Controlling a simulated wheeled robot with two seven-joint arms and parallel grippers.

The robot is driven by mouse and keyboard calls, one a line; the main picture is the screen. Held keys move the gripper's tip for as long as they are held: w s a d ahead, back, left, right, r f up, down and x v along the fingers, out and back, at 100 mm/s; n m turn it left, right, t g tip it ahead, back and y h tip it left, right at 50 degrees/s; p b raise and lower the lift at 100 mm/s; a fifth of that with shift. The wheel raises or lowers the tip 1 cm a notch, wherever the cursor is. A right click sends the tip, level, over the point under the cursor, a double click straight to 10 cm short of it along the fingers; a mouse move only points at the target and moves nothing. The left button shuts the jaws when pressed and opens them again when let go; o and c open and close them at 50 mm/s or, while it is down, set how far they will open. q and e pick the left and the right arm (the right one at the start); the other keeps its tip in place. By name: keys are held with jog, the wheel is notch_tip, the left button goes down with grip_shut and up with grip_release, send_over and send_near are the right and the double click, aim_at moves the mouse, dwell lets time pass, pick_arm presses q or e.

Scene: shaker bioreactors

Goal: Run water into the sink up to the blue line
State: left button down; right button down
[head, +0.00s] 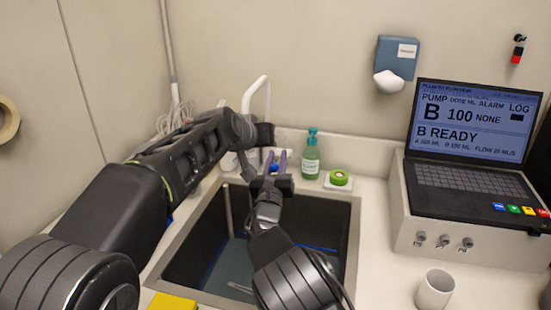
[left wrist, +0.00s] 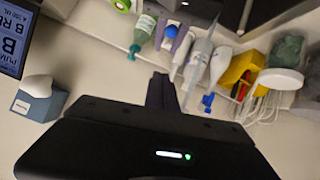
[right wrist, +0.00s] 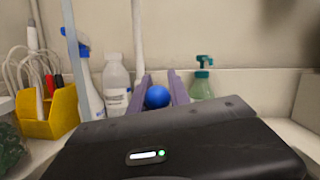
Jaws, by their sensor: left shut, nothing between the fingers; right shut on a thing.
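The sink (head: 350,225) is a dark basin with a pale metal rim. The blue line (head: 318,248) runs along its inner walls. A grey-blue surface shows low inside; I cannot tell water from the bare floor. The white tap (head: 264,84) curves up behind the sink. My right gripper (head: 276,160) reaches over the sink, its purple fingers shut on a blue knob (right wrist: 157,97) near the tap. The knob also shows in the left wrist view (left wrist: 170,31). My left gripper (head: 262,134) is shut and empty, close behind the right one; its arm hides part of the back left.
A green soap bottle (head: 311,158) and green tape roll (head: 339,178) stand at the sink's back right. A laptop (head: 465,150) sits on a box at right, with a white cup (head: 435,289) in front. A spray bottle (right wrist: 88,90) and yellow holder (right wrist: 50,115) stand left of the knob.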

pick_arm(q)
jog(key=shift+a, duration=0.3)
jog(key=shift+w, duration=0.1)
jog(key=shift+w+d+f, duration=0.55)
jog(key=shift+w+f, duration=0.5)
jog(key=shift+f, duration=0.45)
jog(key=shift+w+d+f, duration=0.6)
jog(key=shift+w+f, duration=0.4)
jog(key=shift+f, duration=0.45)
jog(key=shift+w+d+f, duration=0.55)
jog(key=shift+w+f, duration=0.5)
jog(key=shift+f, duration=0.45)
